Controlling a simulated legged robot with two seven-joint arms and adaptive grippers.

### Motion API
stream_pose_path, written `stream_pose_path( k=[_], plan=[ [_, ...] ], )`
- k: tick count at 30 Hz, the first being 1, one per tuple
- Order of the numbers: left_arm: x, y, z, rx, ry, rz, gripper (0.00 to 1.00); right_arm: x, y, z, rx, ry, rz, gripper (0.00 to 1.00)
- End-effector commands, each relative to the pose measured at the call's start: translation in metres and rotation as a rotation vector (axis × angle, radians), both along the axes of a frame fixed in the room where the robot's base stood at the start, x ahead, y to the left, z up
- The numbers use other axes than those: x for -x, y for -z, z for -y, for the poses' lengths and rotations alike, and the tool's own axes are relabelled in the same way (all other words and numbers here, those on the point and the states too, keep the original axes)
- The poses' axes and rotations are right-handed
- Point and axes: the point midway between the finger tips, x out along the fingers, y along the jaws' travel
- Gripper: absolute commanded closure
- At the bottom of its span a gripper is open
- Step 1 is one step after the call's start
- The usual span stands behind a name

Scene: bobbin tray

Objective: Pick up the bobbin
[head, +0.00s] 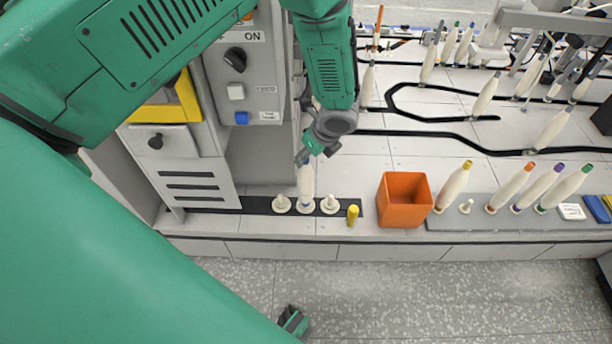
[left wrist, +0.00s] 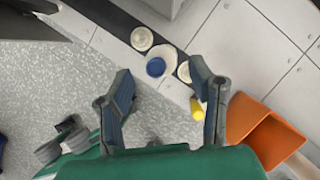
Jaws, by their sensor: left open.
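A cream bobbin (head: 305,183) with a blue band at its foot stands upright on the middle of three white pegs on a dark strip. In the left wrist view I look down on the bobbin (left wrist: 156,67), whose blue end shows over a white disc. My left gripper (head: 306,157) is just above the bobbin's upper end in the head view and partly covers it. In the left wrist view its fingers (left wrist: 160,80) are spread and empty, with the blue end between and slightly beyond the tips. Contact cannot be told.
Bare white pegs (head: 282,204) (head: 329,204) flank the bobbin. A yellow peg (head: 352,214) and an orange box (head: 404,200) stand to the right. A grey tray (head: 448,222) with several bobbins lies farther right. A control cabinet (head: 252,85) rises close on the left.

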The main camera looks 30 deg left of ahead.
Motion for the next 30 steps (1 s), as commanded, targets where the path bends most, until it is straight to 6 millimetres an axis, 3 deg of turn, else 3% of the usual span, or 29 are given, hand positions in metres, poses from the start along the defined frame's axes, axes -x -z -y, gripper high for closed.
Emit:
stream_pose_path(
  k=[1, 5, 12, 13, 17, 26, 30],
  plan=[
    [0.002, 0.012, -0.004, -0.001, 0.0, -0.002, 0.51, 0.0, 0.008, 0.0, 0.0, 0.0, 0.0, 0.6],
    [0.0, 0.028, -0.011, 0.001, -0.002, -0.002, 0.51, 0.0, 0.014, 0.0, 0.0, 0.0, 0.0, 0.6],
    [-0.001, 0.029, -0.012, 0.0, -0.001, 0.0, 0.51, 0.0, 0.013, 0.0, 0.0, 0.0, 0.0, 0.6],
    [-0.001, 0.029, -0.012, 0.0, -0.001, 0.0, 0.55, 0.0, 0.013, 0.0, 0.0, 0.0, 0.0, 0.6],
    [-0.001, 0.029, -0.012, 0.0, -0.001, 0.0, 1.0, 0.0, 0.013, 0.0, 0.0, 0.0, 0.0, 0.6],
    [-0.001, 0.028, -0.012, 0.0, -0.001, 0.0, 1.0, 0.0, 0.013, 0.0, 0.0, 0.0, 0.0, 0.6],
    [-0.001, 0.015, -0.012, 0.0, 0.0, 0.001, 1.0, 0.0, 0.007, 0.0, 0.0, 0.0, 0.0, 0.6]
  ],
)
